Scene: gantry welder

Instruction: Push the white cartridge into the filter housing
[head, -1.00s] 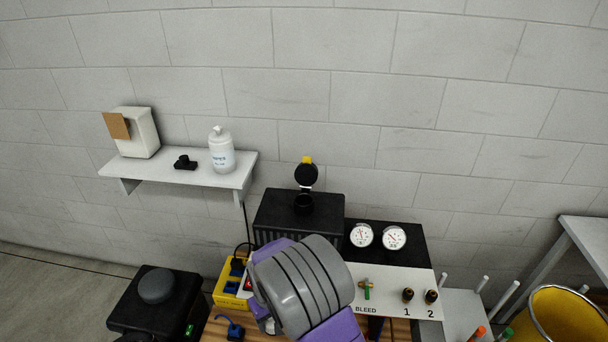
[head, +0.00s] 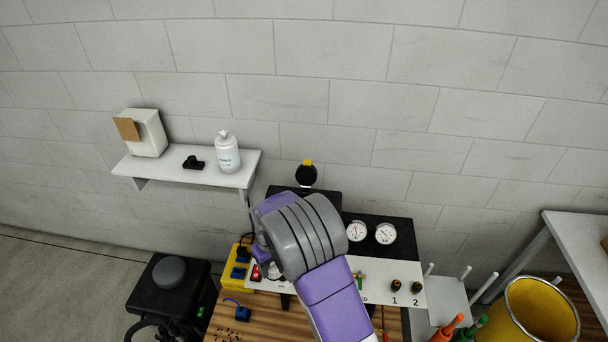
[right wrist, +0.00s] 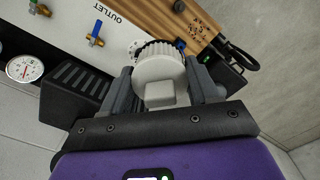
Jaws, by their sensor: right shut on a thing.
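The white cartridge (right wrist: 158,72) is between the two grey fingers of my right gripper (right wrist: 160,88) in the right wrist view. In the head view my right wrist hides the fingers and cartridge. The filter housing's round black lid (head: 306,175), with a yellow tab, stands raised above the black box (head: 330,200). My arm covers the housing opening. I cannot tell how the cartridge sits relative to it. My left gripper is not in view.
A white panel (head: 405,271) with valves and two gauges (head: 371,232) is right of my arm. A yellow socket block (head: 236,268) is left. A wall shelf (head: 190,172) holds a bottle (head: 228,155). A yellow bucket (head: 530,310) stands at lower right.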

